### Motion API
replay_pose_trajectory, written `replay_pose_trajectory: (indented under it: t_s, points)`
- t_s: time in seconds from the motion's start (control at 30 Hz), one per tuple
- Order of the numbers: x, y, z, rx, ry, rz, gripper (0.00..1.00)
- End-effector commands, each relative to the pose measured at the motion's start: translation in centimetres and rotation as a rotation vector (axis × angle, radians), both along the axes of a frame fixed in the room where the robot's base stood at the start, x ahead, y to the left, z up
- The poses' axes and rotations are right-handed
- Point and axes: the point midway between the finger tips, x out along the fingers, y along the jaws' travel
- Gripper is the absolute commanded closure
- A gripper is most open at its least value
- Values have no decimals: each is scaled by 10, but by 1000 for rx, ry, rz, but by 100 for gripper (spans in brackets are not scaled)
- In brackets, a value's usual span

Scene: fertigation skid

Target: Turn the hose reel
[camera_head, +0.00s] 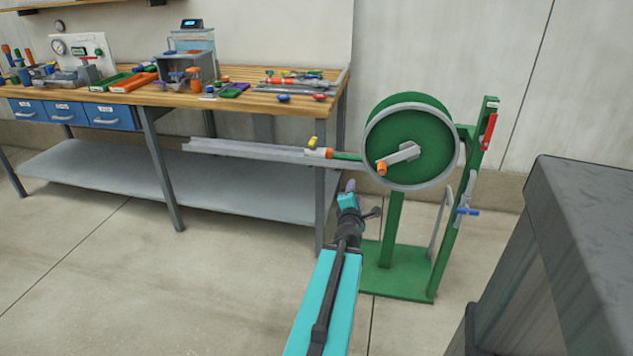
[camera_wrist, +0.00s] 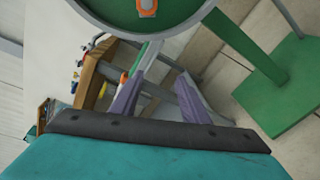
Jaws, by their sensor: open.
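The hose reel (camera_head: 430,130) is a green drum with a grey rim, upright on a green stand. A grey crank arm (camera_head: 403,153) crosses its face and ends in an orange knob (camera_head: 381,168) at the lower left. In the wrist view the reel's rim (camera_wrist: 178,31) fills the top, with the orange knob (camera_wrist: 147,6) at the upper edge. My gripper (camera_head: 350,188) is below and left of the knob, apart from it. In the wrist view its two purple fingers (camera_wrist: 161,88) are spread with nothing held between them.
A workbench (camera_head: 240,92) with tools and blue drawers stands left. A green post (camera_head: 465,200) stands right of the reel, and a dark grey block (camera_head: 590,250) fills the right foreground.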

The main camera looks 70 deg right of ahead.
Motion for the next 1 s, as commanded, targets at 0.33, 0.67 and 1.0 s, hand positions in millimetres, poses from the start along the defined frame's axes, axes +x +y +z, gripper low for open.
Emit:
replay_pose_trajectory:
  t_s: [0.33,0.67,1.0]
  points:
    - [116,52,-94,267,-174,41,59]
    - [207,130,-180,531,-279,37,59]
    - [274,237,-261,796,-323,-13,59]
